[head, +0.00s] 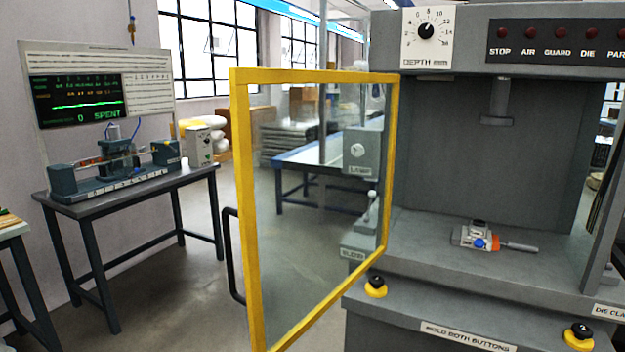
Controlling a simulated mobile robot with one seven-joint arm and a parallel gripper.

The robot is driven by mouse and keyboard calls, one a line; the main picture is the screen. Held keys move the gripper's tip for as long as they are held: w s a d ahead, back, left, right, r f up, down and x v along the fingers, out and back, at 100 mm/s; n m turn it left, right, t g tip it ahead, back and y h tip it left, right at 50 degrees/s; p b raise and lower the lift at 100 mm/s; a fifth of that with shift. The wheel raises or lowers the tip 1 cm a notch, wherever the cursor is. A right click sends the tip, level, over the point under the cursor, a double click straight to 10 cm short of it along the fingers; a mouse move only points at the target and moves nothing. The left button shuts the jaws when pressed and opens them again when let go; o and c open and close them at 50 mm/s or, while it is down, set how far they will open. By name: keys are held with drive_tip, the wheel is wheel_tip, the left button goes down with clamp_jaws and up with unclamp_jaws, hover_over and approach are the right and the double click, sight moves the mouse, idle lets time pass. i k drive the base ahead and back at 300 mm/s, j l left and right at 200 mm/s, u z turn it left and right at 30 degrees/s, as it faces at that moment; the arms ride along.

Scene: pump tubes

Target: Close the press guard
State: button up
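The press guard (238,180) is a clear panel in a yellow frame. It stands swung open at the left of the grey press (435,265), hinged on the side nearest the press. A black handle (230,255) is on its outer left edge. The press opening is uncovered. Inside it, a small grey fixture with an orange and blue part (483,241) sits on the bed below the ram (499,105). My gripper is not in view.
Two yellow-and-black buttons (376,287) (578,337) are on the press front. A depth dial (426,31) and indicator lamps are above. A table with a test rig (115,170) stands at left. Open floor (185,295) lies between it and the guard.

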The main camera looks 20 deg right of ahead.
sight(240, 77)
drive_tip(key=i+j, duration=1.65)
drive_tip(key=i+j+z, duration=0.5)
drive_tip(key=j, duration=0.2)
drive_tip(key=z, duration=2.15)
drive_tip(key=k+j+u, duration=0.1)
drive_tip(key=k+u, duration=0.2)
drive_tip(key=k, duration=0.15)
